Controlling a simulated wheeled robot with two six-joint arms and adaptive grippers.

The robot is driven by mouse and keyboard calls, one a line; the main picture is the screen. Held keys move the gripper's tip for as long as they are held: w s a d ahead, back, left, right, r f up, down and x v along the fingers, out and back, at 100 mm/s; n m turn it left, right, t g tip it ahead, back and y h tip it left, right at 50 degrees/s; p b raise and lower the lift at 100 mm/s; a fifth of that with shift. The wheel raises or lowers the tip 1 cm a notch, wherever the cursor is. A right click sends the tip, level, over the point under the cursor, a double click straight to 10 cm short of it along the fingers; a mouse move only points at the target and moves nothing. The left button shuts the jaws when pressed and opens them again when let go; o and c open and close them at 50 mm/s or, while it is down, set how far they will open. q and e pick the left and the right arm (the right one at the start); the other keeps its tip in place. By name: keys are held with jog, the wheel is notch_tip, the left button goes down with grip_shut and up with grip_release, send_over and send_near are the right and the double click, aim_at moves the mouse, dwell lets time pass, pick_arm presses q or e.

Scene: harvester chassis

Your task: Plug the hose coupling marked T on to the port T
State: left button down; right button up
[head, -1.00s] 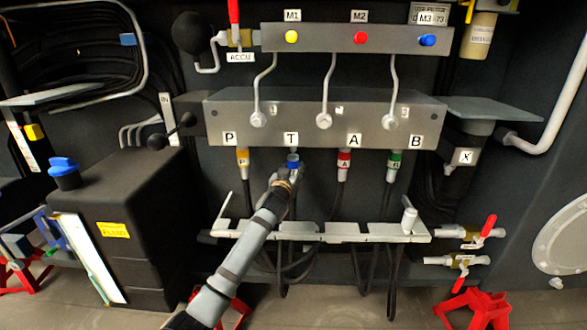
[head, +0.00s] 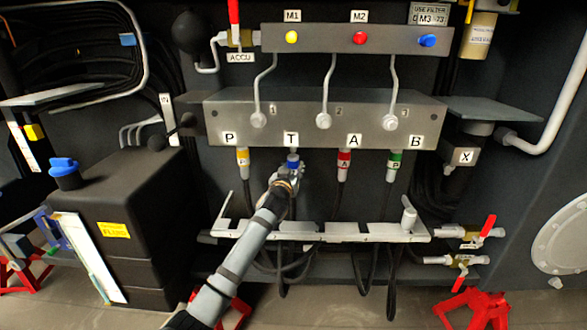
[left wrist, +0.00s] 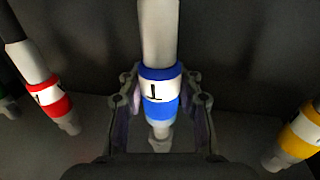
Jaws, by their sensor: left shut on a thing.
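The T hose coupling (head: 293,161) has blue bands around a white band, and its T mark shows in the left wrist view (left wrist: 161,91). My left gripper (head: 289,172) is shut on it, with one finger on each side in the left wrist view (left wrist: 160,105). The coupling is upright, directly under the T label (head: 291,140) on the grey manifold block (head: 260,110). Its upper end is at or very close to port T. I cannot tell whether it is seated. My right gripper is not in view.
Yellow P (head: 243,157), red A (head: 344,161) and green B (head: 394,161) couplings hang under their labels on either side. A grey bracket rail (head: 340,232) runs below. A black box (head: 125,200) stands left of my arm.

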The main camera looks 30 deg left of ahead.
aim_at(292, 161)
pick_arm(q)
jog(key=shift+r+p, duration=1.65)
jog(key=shift+r, duration=0.3)
jog(key=shift+w+f, duration=0.1)
jog(key=shift+w, duration=0.05)
jog(key=c, duration=1.3)
grip_release()
jog(key=o, duration=0.5)
jog(key=shift+s, duration=0.25)
jog(key=shift+w, duration=0.1)
jog(key=shift+f, duration=0.1)
jog(key=v, duration=1.2)
